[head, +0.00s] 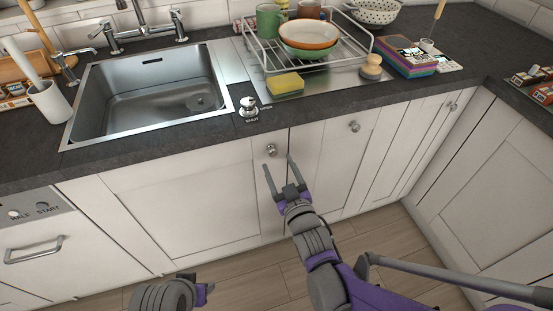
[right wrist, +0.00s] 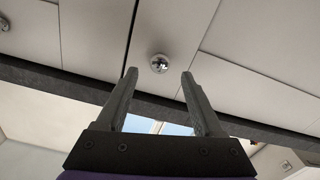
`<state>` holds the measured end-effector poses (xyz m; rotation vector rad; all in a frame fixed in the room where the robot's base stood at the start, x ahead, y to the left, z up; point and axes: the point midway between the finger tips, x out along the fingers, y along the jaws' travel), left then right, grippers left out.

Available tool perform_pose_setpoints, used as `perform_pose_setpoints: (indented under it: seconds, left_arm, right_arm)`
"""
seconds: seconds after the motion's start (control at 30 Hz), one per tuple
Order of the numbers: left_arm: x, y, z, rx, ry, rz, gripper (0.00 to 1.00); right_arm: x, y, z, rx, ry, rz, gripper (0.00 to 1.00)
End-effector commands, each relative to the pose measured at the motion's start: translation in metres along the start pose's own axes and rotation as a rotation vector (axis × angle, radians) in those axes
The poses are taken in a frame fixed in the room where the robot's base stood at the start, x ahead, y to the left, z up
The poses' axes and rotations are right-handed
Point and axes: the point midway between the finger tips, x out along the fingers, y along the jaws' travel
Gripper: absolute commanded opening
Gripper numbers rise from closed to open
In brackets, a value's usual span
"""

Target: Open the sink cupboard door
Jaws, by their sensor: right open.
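The sink cupboard door (head: 185,205) is a white panel below the sink and looks closed. Its round metal knob (head: 270,150) sits near its top right corner. In the right wrist view the knob (right wrist: 159,63) shows between the fingertips and beyond them. My right gripper (head: 279,163) is open and empty in front of the door's right edge, just below the knob in the head view. It also shows in the right wrist view (right wrist: 160,75). My left gripper (head: 203,291) is low at the bottom edge; its fingers cannot be made out.
The dark worktop (head: 180,163) overhangs the cupboards. To the right is a neighbouring cupboard door with its own knob (head: 354,126). A dishwasher front with a handle (head: 34,249) is at the left. A side cabinet (head: 495,180) stands at the right. The floor (head: 245,281) in front looks clear.

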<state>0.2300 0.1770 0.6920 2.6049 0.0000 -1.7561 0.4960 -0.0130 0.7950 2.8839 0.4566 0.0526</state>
Motion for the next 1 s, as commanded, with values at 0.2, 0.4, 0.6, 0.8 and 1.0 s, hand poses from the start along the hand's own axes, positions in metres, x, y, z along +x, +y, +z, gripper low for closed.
perform_pose_setpoints:
  seconds: [0.2,0.4,0.6,0.8,1.0]
  left_arm:
    - [0.003,0.000,0.001,0.000,-0.001,0.000,0.50]
    - [0.004,0.000,0.001,0.000,-0.001,0.000,0.50]
    - [0.004,0.000,0.001,0.000,-0.001,0.000,0.50]
    - [0.004,0.000,0.001,0.000,-0.001,0.000,0.50]
    - [0.004,0.000,0.001,0.000,-0.001,0.000,0.50]
  right_arm:
    - [0.028,0.000,0.001,0.001,-0.001,0.000,0.69]
    - [0.033,0.000,0.000,0.001,-0.001,0.000,0.69]
    - [0.033,0.000,0.000,0.001,-0.001,0.000,0.65]
    - [0.033,0.000,0.000,0.000,-0.001,0.000,0.29]
    - [0.033,0.000,0.000,0.000,-0.001,0.000,0.00]
